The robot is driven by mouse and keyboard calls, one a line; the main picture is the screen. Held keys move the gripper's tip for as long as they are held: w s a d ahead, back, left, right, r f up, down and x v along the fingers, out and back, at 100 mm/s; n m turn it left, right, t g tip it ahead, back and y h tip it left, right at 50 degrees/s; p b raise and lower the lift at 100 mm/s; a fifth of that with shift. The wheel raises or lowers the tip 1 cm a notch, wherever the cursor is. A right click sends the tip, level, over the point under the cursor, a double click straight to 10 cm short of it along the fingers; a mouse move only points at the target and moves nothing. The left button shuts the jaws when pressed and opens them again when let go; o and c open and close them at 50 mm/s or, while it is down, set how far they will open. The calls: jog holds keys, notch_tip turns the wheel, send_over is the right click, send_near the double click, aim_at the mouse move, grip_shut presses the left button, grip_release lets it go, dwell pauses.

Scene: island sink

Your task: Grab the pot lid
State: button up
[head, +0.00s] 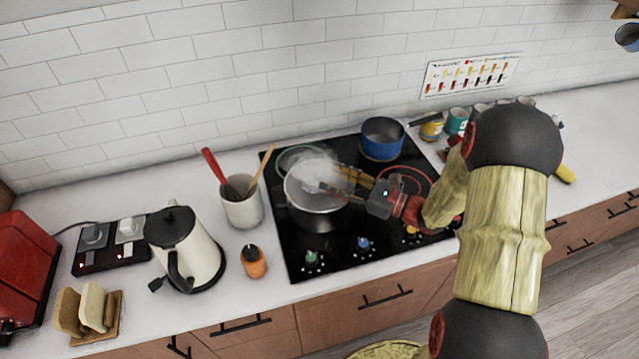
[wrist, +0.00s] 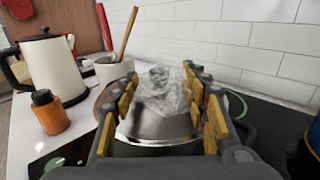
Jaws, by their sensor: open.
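The pot lid (head: 312,180) is pale, see-through and glassy, sitting over a silver pot (head: 318,215) on the black cooktop. My gripper (head: 342,181) reaches in from the right, with its fingers over the lid's right part. In the wrist view, my gripper (wrist: 160,76) is open, with yellow-padded fingers to either side of the glassy lid (wrist: 163,98). The metal pot (wrist: 158,130) shows below, between the fingers. The lid's knob is hard to make out, and I cannot tell whether a finger touches the lid.
A blue pot (head: 382,140) stands at the cooktop's back right. A utensil crock (head: 243,208), an orange shaker (head: 253,262) and a cream kettle (head: 190,250) stand to the left. Several mugs (head: 457,121) stand right of the cooktop. A tiled wall (head: 230,70) bounds the back.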

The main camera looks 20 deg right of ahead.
aim_at(324, 177)
jog(key=x, duration=0.4)
jog(key=shift+s+a+f+b, duration=0.1)
jog(key=shift+b, duration=0.3)
jog(key=shift+w+a, duration=0.3)
jog(key=shift+w, duration=0.05)
jog(key=shift+c, duration=0.4)
grip_shut()
